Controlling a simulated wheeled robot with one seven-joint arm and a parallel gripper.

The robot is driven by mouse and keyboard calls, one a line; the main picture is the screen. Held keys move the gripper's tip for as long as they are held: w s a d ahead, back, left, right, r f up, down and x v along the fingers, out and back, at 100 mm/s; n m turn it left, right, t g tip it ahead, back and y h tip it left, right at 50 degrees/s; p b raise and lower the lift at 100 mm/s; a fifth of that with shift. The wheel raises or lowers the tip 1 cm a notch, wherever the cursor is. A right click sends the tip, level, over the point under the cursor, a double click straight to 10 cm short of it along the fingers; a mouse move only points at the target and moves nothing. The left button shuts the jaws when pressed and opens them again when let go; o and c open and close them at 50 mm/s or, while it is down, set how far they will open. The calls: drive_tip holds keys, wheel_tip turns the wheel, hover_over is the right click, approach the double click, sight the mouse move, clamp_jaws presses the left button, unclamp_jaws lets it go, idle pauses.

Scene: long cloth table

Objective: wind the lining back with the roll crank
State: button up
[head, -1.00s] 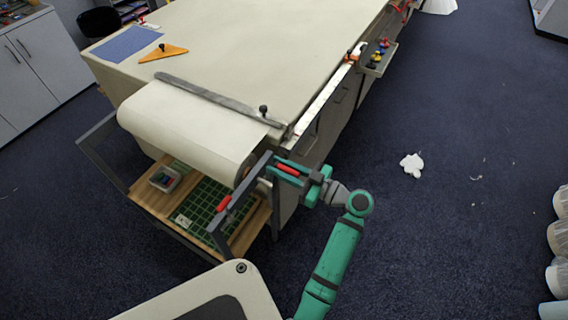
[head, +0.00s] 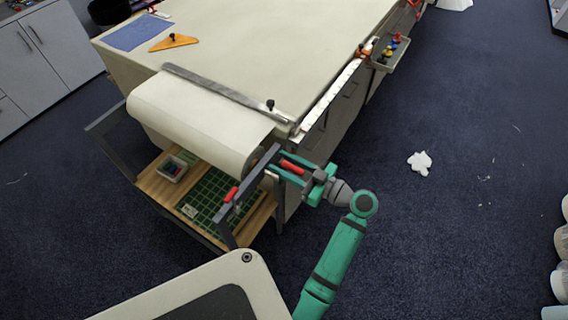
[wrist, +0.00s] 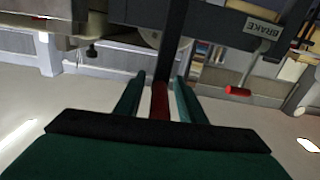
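The lining is a wide cream roll (head: 195,118) on a dark frame at the near end of the table. The roll crank's red handle (head: 291,167) sticks out at the roll's right end. My gripper (head: 284,168) is at this handle, with one green finger on each side. In the wrist view the red handle (wrist: 160,102) stands between the fingers, with narrow gaps seeming to show on both sides. The dark crank arm (wrist: 172,40) rises beyond it. A second red handle, on the brake lever (wrist: 238,91), is to the right, below a "BRAKE" label.
A grey bar (head: 222,88) lies across the cloth table (head: 270,45) behind the roll. A wooden shelf (head: 152,184) below the roll holds a small box (head: 172,168) and a green grid mat (head: 212,196). White scrap (head: 420,162) lies on the open floor at right.

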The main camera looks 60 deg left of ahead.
drive_tip(key=v, duration=1.1)
idle(0.6)
